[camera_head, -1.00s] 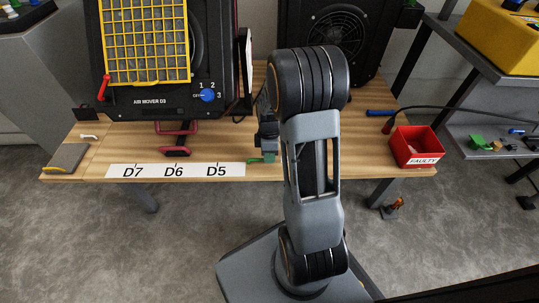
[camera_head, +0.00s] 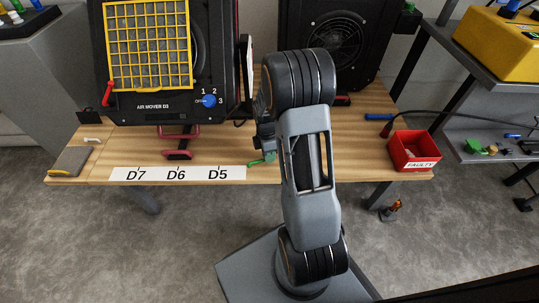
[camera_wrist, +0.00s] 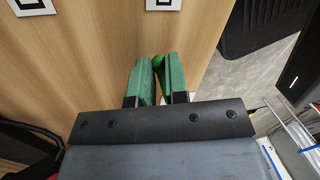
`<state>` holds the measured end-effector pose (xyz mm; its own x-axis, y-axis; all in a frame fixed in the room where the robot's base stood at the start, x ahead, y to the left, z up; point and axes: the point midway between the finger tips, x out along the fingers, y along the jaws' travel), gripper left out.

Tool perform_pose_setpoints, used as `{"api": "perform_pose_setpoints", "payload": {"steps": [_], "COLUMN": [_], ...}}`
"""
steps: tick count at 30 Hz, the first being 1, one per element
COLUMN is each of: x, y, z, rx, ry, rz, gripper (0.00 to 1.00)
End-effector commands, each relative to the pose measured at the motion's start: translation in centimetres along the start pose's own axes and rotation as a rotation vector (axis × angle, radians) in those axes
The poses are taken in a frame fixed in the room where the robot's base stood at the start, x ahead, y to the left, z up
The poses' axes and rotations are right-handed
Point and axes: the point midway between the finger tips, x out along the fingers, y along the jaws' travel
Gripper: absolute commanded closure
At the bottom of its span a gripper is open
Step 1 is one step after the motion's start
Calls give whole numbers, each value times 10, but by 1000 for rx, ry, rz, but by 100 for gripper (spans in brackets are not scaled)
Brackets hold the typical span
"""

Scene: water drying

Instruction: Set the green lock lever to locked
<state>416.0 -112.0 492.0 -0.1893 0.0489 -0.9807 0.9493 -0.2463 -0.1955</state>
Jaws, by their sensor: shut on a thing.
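My gripper (camera_wrist: 162,72) has dull green fingers, close together over the wooden surface. In the wrist view, a small bright green piece, which looks like the green lock lever (camera_wrist: 158,62), shows between the fingertips. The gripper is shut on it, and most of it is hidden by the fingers. In the head view, my gripper (camera_head: 264,159) shows as a small green part left of my arm, low over the table's front edge. The lever cannot be told apart from the fingers there, and its locked or unlocked position cannot be read.
The air mover D3 (camera_head: 150,107), with a yellow grille and blue knob, stands left on the wooden table (camera_head: 230,150). Another black fan (camera_head: 335,40) stands behind my arm. A red FAULTY bin (camera_head: 413,150) sits at the right. A D7-D6-D5 label strip (camera_head: 177,173) lies along the front.

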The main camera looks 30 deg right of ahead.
Motion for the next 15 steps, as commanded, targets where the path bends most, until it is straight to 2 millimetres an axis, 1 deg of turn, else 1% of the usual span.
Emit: {"api": "perform_pose_setpoints", "payload": {"steps": [1,9,15], "x": [-4,-8,-9], "y": [2,20,30], "z": [-1,-5,-10], "rx": [-43,-287,-437], "ry": [-9,-57,-87], "rz": [-3,-2,-1], "gripper": [100,100,100]}}
